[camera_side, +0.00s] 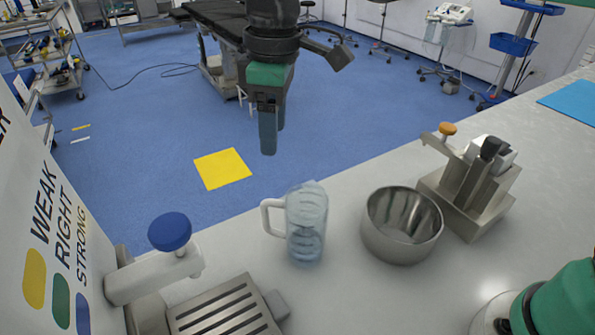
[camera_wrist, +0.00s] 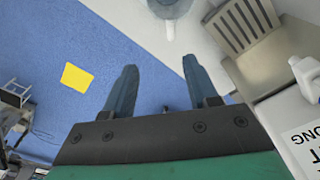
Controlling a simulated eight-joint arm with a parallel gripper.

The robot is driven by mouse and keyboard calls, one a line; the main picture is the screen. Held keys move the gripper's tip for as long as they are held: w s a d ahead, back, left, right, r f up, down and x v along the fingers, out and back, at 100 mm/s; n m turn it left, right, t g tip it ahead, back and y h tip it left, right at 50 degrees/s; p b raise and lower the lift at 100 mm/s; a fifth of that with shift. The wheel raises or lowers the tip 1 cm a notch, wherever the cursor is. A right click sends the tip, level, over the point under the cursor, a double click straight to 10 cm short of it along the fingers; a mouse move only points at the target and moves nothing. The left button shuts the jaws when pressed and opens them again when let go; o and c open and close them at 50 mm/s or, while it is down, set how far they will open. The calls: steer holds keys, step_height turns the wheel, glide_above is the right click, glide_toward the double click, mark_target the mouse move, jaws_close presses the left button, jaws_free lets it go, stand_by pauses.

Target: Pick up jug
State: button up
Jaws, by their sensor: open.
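The jug (camera_side: 307,222) is a clear, bluish measuring jug with a white handle on its left side. It stands upright on the light counter, left of the metal bowl. In the wrist view the jug (camera_wrist: 170,8) shows only partly, cut off at the top edge beyond the fingertips. My gripper (camera_side: 270,145) hangs above and apart from the jug, up and to its left in the side view, with fingers pointing down. In the wrist view its two blue fingers (camera_wrist: 160,75) are spread apart with nothing between them.
A steel bowl (camera_side: 401,228) stands just right of the jug. A metal device with an orange knob (camera_side: 467,185) is behind it to the right. A slotted metal tray (camera_side: 225,308) and a blue-knobbed dispenser (camera_side: 170,233) are at front left. The counter's edge runs behind the jug.

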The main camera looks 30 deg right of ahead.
mark_target(264, 204)
steer(key=shift+n, duration=0.6)
steer(key=f, duration=0.3)
steer(key=a+f, duration=0.1)
steer(key=f, duration=0.2)
steer(key=a+f, duration=0.1)
steer(key=f, duration=0.2)
steer(key=shift+a+f, duration=0.15)
steer(key=shift+f, duration=3.1)
jaws_close()
